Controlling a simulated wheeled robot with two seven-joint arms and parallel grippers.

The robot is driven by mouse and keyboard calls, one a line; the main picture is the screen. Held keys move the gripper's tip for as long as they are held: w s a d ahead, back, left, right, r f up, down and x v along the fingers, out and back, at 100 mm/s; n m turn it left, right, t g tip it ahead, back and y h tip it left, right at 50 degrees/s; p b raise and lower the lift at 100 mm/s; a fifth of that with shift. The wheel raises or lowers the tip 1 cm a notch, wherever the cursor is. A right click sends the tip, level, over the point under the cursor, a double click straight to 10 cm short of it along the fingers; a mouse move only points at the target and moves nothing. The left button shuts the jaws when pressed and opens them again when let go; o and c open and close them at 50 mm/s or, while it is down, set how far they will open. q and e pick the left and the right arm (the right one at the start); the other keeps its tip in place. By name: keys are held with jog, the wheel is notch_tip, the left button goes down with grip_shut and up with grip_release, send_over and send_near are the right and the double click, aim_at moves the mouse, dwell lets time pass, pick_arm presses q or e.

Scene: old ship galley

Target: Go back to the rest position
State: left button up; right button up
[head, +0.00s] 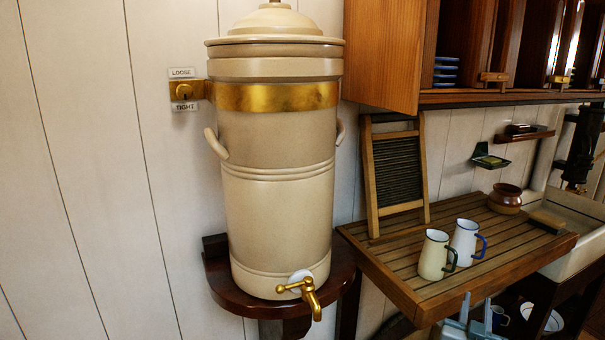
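My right gripper (477,312) shows at the bottom edge, right of centre, in front of the slatted wooden draining board (395,268) and low by its front edge. Its two light blue-grey fingers point up and stand apart, with nothing seen between them. The rest of the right arm is cut off by the bottom of the picture. My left gripper and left arm are not in view.
A large stoneware urn (275,205) with a brass tap stands on a dark wooden wall shelf (218,275). A cream mug (433,256), a white mug (464,240), a brown pot (505,197) and a washboard (396,172) are on the draining board. A cupboard door (384,50) stands open above.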

jog(key=a+f+n+g+y+b, duration=0.1)
jog(key=a+f+n+y, duration=0.2)
jog(key=f, duration=1.1)
jog(key=a+f+n+g+y+b, duration=0.15)
jog(key=a+f, duration=0.45)
jog(key=f, duration=0.8)
jog(key=s+a+f+n+g+y, duration=0.1)
jog(key=s+a+f, duration=0.1)
jog(key=s+f, duration=0.35)
jog(key=s+a+f+g+y+b, duration=0.1)
jog(key=s+a+f, duration=0.15)
jog(key=f, duration=0.65)
jog(key=s+a+f+n+g+y, duration=0.1)
jog(key=s+a+f+g+y, duration=0.1)
jog(key=s+f, duration=0.45)
jog(key=s+a+f+n+g+b, duration=0.15)
jog(key=s+f+g, duration=0.25)
jog(key=s+f, duration=1.4)
jog(key=s+f+g, duration=0.1)
jog(key=s+f, duration=0.2)
jog(key=s, duration=0.6)
jog(key=s+d+f+g+b, duration=0.1)
jog(key=s+f, duration=0.2)
jog(key=s, duration=0.7)
jog(key=s+f+g, duration=0.2)
jog(key=s+f, duration=0.1)
jog(key=s, duration=0.6)
jog(key=shift+s+d+f+n+y+b, duration=0.15)
jog(key=shift+d+f+n+y+b, duration=0.2)
jog(key=shift+n+y, duration=0.1)
